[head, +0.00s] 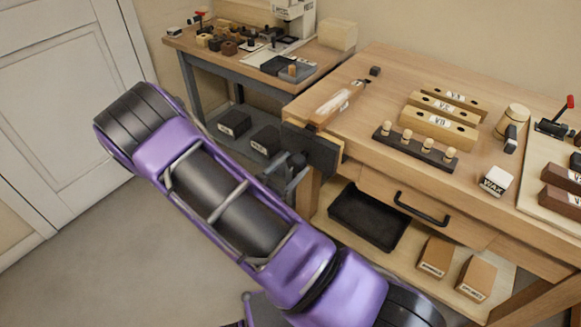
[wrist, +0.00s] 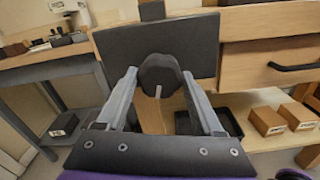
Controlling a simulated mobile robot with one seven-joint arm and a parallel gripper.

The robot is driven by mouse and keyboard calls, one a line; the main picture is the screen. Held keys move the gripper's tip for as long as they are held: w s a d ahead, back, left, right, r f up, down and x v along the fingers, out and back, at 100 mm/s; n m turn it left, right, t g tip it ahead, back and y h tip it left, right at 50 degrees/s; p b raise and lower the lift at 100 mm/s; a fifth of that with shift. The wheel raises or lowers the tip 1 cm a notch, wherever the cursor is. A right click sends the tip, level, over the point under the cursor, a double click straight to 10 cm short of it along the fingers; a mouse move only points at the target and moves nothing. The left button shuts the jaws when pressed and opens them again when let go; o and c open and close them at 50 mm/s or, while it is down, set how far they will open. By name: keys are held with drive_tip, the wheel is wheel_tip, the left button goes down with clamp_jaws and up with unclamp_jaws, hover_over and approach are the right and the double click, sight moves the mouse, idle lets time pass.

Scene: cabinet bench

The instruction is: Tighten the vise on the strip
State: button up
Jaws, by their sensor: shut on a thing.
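The vise (head: 312,150) is a dark jaw plate on the left front corner of the wooden bench. It also fills the upper middle of the wrist view (wrist: 115,48). A dark round knob (wrist: 158,74) with a pale pin stands at the front of the jaw. My gripper (wrist: 160,84) is shut on this knob, with one finger on each side. In the head view my gripper (head: 292,172) is at the vise's front, partly hidden by my arm. A long pale wooden piece (head: 338,102) lies behind the vise; I cannot tell whether it is the strip or is clamped.
A drawer with a black handle (head: 422,208) is to the vise's right. Below it are a black tray (head: 368,218) and labelled wooden blocks (head: 437,257). A peg rack (head: 415,147) and labelled bars (head: 438,127) stand on the bench. A second bench (head: 215,70) is at the left.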

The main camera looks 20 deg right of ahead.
drive_tip(key=shift+m, duration=1)
drive_tip(key=o, duration=1.2)
drive_tip(key=shift+v, duration=3.45)
